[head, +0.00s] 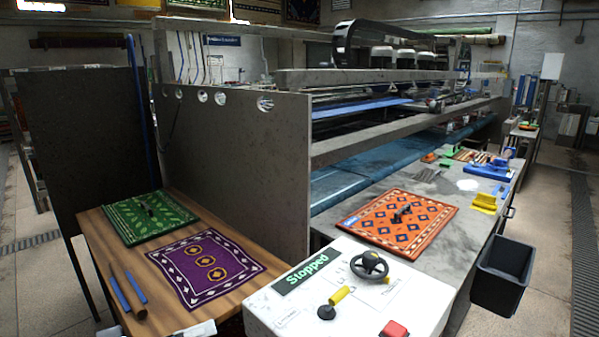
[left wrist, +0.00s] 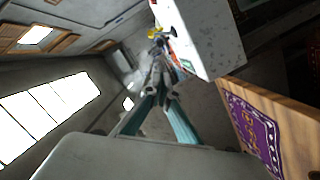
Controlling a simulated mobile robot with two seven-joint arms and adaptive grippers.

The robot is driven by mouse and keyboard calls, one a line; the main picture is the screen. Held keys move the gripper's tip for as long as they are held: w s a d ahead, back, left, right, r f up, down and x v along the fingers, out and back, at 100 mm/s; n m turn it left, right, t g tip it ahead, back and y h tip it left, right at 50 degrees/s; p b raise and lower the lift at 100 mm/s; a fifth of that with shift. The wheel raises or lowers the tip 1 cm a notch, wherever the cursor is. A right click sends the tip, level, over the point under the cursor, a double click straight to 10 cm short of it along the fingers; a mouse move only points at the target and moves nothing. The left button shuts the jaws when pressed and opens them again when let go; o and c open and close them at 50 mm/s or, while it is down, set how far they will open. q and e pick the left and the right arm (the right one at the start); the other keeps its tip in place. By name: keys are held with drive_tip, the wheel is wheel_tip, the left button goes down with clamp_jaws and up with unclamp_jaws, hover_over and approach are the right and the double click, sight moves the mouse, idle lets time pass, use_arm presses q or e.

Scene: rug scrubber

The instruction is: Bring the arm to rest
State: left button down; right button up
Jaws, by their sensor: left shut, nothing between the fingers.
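My left gripper (left wrist: 159,78) shows in the left wrist view with its fingers together and nothing between them. In the head view only a small pale part of it (head: 196,329) shows at the bottom edge, in front of the wooden table. The box (left wrist: 212,40) also shows in the wrist view, beyond the fingers. My right gripper is in neither view.
The wooden table (head: 120,262) holds a green rug (head: 135,225), a purple rug (head: 190,283) and blue and brown sticks (head: 128,290). An orange rug (head: 430,222) lies on the grey counter. A black bin (head: 502,275) hangs at its right side. The large rug machine (head: 240,150) stands behind.

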use_arm(q)
wheel_tip(320, 180, down, 19)
drive_tip(key=m+t+y, duration=0.2)
drive_tip(key=t+y, duration=0.1)
drive_tip(key=y, duration=0.2)
drive_tip(key=s+a+f+g+y, duration=0.1)
drive_tip(key=s+f+y, duration=0.2)
drive_tip(key=s+f, duration=0.3)
drive_tip(key=s+a+f+m+g+y, duration=0.1)
drive_tip(key=s+a+f+y, duration=0.1)
drive_tip(key=s+f, duration=0.4)
wheel_tip(320, 180, down, 6)
drive_tip(key=shift+r+y, duration=0.2)
drive_tip(key=shift+y, duration=0.2)
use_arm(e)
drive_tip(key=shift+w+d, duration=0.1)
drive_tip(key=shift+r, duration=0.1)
